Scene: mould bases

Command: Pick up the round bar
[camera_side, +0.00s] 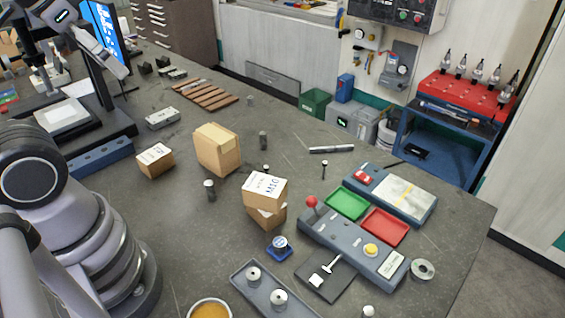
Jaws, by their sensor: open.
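A slim silver bar (331,149) lies flat near the back edge of the grey bench, right of centre, with clear surface around it. It looks like a round bar, but its exact shape is too small to tell. Short dark upright cylinders stand further left, one (263,140) behind the boxes and one with a pale top (209,189) in front of them. I cannot tell for certain which is the round bar. Large links of my arm fill the lower left. I cannot make out my gripper in this view, and nothing is seen touching the bar.
Cardboard boxes (217,150) and a two-box stack (265,191) stand mid-bench. A grey tray (262,300) holds metal pieces in front. A monitor stands left.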

